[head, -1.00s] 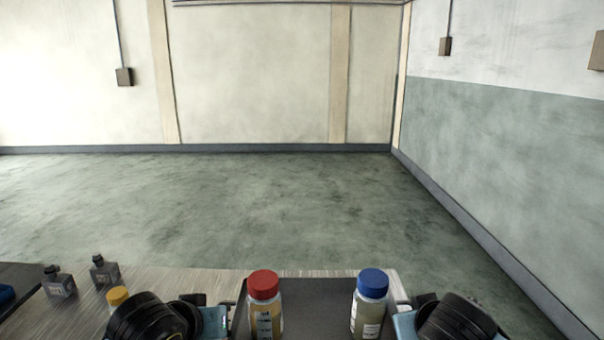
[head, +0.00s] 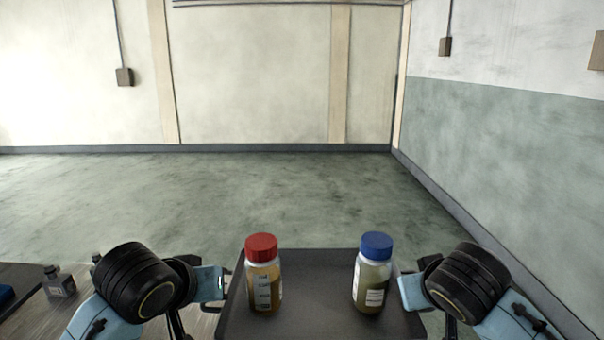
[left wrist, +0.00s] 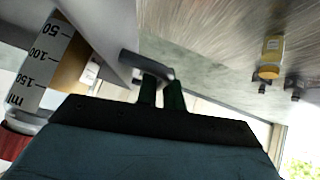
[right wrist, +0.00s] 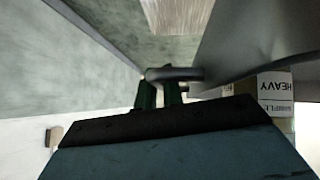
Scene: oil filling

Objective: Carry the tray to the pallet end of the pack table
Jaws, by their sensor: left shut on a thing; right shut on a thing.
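The dark grey tray (head: 318,295) is level in front of me in the head view, raised above the table. A red-capped bottle (head: 264,285) stands on its left half and a blue-capped bottle (head: 371,285) on its right half, both upright. My left gripper (head: 226,284) is shut on the tray's left handle, which shows in the left wrist view (left wrist: 147,65). My right gripper (head: 403,288) is shut on the right handle, which shows in the right wrist view (right wrist: 175,74). The tray's near edge is out of the head view.
The wood-grain table (head: 205,325) shows at lower left. A dark square bottle (head: 60,283) stands there, another mostly hidden behind my left arm. A yellow bottle (left wrist: 272,48) on the table shows in the left wrist view. Open floor (head: 300,195) lies beyond, with a wall at right.

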